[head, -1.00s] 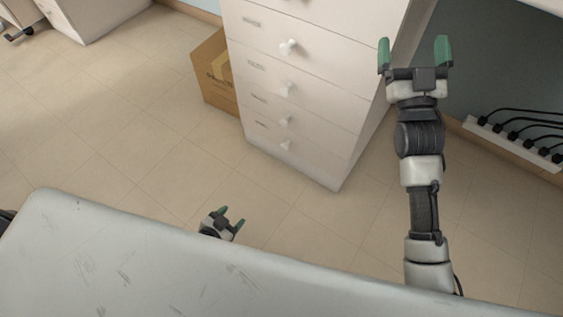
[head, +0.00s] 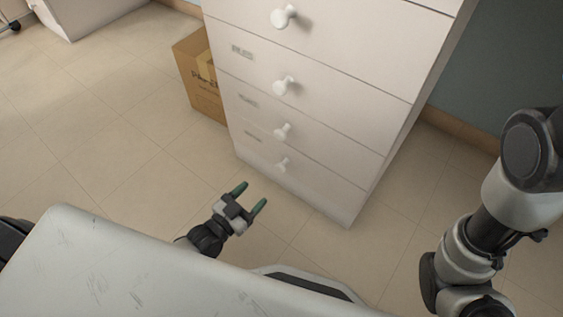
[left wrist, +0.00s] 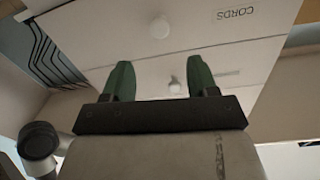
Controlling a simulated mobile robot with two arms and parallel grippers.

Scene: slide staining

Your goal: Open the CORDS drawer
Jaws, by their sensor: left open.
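The CORDS label (left wrist: 235,15) appears upside down on a white drawer front in the left wrist view. A round white knob (left wrist: 160,27) is on the same front. Another knob (left wrist: 174,85) shows on the adjacent front, between my fingers in the picture. My left gripper (head: 253,196) is open and empty, low before the drawer cabinet (head: 340,60) and apart from it. Its green fingers also show in the left wrist view (left wrist: 160,82). In the head view the labels are too small to read, so I cannot tell which drawer is CORDS. The visible drawers look shut. My right gripper is out of frame.
A cardboard box (head: 203,85) stands left of the cabinet. Tiled floor (head: 110,150) is open in front and to the left. A scratched pale surface (head: 110,265) fills the lower left. Black cables (left wrist: 45,60) show in the left wrist view.

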